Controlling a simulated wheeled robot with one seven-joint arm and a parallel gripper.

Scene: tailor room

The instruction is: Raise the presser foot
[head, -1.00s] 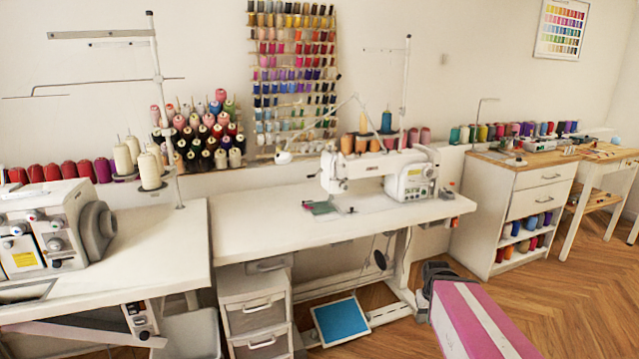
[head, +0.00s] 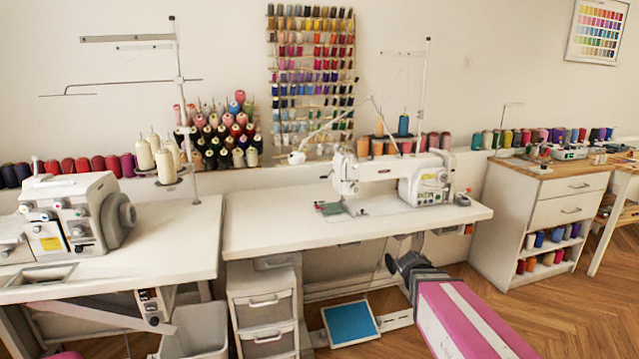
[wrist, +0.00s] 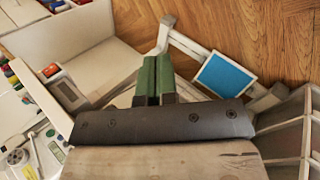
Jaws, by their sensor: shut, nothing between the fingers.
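A white sewing machine (head: 408,183) stands on the white middle table (head: 300,222). Its needle end (head: 346,185) is on the left of the machine, above a small green piece on the tabletop. The presser foot and its lever are too small to make out. My gripper (head: 393,262) is below and in front of the table's front edge, well apart from the machine. In the wrist view its green fingers (wrist: 153,82) are together, with nothing between them.
A blue foot pedal (head: 350,323) and a drawer unit (head: 264,310) are under the table. A second machine (head: 75,218) stands on the left table. A thread stand (head: 423,95) rises behind the middle table. A white cabinet (head: 545,215) stands at the right.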

